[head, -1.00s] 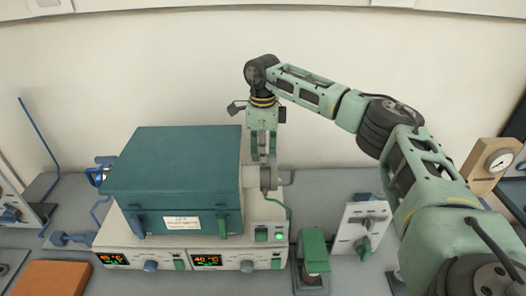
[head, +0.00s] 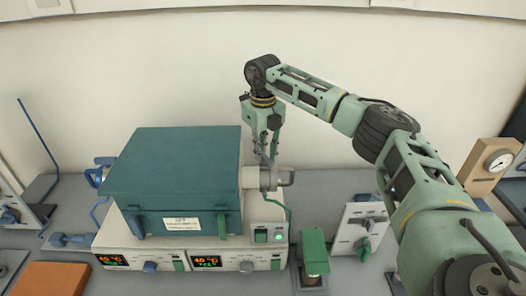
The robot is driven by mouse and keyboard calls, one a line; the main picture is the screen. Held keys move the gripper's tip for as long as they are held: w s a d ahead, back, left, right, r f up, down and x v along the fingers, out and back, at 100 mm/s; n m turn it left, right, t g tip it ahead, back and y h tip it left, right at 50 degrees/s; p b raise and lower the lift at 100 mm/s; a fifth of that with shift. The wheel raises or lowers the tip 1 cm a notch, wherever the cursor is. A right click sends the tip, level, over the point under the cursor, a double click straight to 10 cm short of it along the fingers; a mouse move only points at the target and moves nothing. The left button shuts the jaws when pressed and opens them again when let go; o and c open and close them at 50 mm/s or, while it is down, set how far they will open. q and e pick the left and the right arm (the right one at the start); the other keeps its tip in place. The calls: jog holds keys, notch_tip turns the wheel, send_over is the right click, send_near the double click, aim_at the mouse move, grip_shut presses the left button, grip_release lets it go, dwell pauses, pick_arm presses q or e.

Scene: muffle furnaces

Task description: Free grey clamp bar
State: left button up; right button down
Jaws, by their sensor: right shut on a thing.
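The grey clamp bar (head: 287,178) is at the right end of the pale tube that sticks out of the teal furnace box (head: 172,180). It shows as a small grey loop beside a round grey fitting. My right gripper (head: 268,164) points down from above, its fingers shut on the grey clamp bar. The fingertips partly hide the contact, so the exact grip is hard to see. My left gripper is not in view.
The furnace stands on a white control base (head: 200,247) with lit displays. A green block (head: 314,252) and a white panel with a knob (head: 361,226) stand to the right. A brown board (head: 50,279) lies at front left. A gauge (head: 494,162) stands far right.

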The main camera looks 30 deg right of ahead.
aim_at(264, 154)
jog(key=m, duration=0.6)
jog(key=shift+w+d+r, duration=0.15)
jog(key=shift+r, duration=0.15)
jog(key=shift+m, duration=0.3)
jog(key=c, duration=2.1)
grip_release()
jog(key=o, duration=0.4)
jog(key=shift+f, duration=0.15)
notch_tip(264, 154, up, 12)
jog(key=shift+f, duration=0.1)
jog(key=shift+s, duration=0.2)
